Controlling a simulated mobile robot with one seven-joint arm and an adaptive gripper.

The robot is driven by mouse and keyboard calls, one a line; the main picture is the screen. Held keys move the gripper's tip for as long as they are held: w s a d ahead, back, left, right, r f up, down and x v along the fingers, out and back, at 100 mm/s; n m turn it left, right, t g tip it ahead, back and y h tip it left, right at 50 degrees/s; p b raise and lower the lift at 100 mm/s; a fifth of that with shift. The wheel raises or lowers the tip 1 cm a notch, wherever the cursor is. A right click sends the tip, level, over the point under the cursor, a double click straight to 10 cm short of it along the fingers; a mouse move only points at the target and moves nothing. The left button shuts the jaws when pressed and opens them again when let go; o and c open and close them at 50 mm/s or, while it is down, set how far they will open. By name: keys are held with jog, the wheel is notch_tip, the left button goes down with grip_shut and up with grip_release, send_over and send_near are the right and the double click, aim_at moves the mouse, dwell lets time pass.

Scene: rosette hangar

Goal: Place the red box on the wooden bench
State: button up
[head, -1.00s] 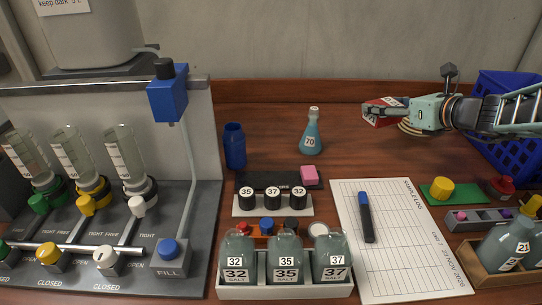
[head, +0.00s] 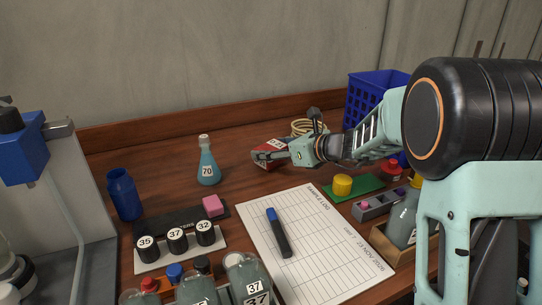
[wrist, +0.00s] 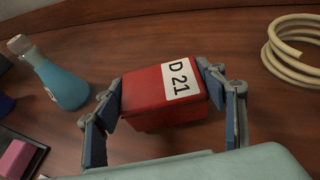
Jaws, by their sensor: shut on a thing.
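The red box (head: 266,153), labelled D 21, is between the fingers of my gripper (head: 280,156), at the back of the wooden bench (head: 240,210), right of the blue flask (head: 208,170). In the wrist view the red box (wrist: 145,95) has a finger of my gripper (wrist: 160,97) against each side. Its label faces up. The box is at or just above the wood; I cannot tell whether its underside touches.
A coiled cream hose (wrist: 288,48) lies right of the box, near a blue basket (head: 372,95). A clipboard sheet with a marker (head: 278,232) lies in front. A green plate with a yellow knob (head: 342,185) is to the right. Bare wood surrounds the box.

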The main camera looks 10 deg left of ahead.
jog(key=shift+f, duration=0.35)
jog(key=shift+f, duration=0.15)
jog(key=o, duration=1.2)
jog(key=shift+o, duration=0.2)
